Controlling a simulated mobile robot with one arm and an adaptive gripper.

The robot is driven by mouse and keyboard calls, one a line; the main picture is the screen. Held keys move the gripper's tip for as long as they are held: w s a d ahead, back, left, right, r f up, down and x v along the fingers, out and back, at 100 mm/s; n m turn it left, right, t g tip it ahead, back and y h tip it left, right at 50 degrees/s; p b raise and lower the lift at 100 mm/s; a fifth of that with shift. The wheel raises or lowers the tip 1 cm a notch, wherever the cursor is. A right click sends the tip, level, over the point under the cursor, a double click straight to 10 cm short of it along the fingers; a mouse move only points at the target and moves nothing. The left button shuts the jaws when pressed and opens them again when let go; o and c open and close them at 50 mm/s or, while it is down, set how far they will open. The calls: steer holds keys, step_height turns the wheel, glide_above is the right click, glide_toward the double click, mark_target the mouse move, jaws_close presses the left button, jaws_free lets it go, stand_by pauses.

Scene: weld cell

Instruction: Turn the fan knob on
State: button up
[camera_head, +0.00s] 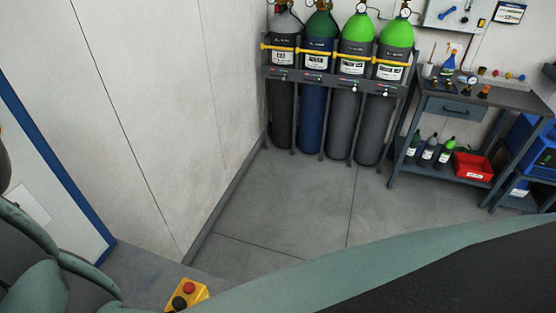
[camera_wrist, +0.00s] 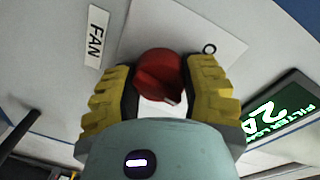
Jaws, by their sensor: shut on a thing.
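In the wrist view, the red fan knob (camera_wrist: 158,76) sits on a white plate (camera_wrist: 190,30) on a pale panel. A small black ring mark shows on the plate at the knob's right. A label reading "FAN" (camera_wrist: 97,36) is at the left. My gripper (camera_wrist: 160,84) has its yellow-padded fingers on both sides of the knob and is shut on it. Neither the knob nor my gripper's fingers can be made out in the head view.
A green lit display (camera_wrist: 285,108) is right of my gripper, and a dark bar (camera_wrist: 20,128) is at the left. In the head view, gas cylinders (camera_head: 357,80) stand in a rack beside a workbench (camera_head: 500,97). The floor (camera_head: 290,205) before them is clear.

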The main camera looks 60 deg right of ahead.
steer(key=m+b, duration=0.1)
steer(key=m, duration=0.3)
steer(key=shift+f+m+b, duration=0.1)
steer(key=shift+m+b, duration=0.3)
steer(key=shift+d+m+y, duration=0.1)
steer(key=shift+m+y, duration=0.2)
steer(key=shift+m, duration=0.4)
steer(key=shift+b, duration=0.3)
steer(key=o, duration=1.2)
steer(key=shift+w, duration=0.1)
steer(key=shift+o, duration=0.2)
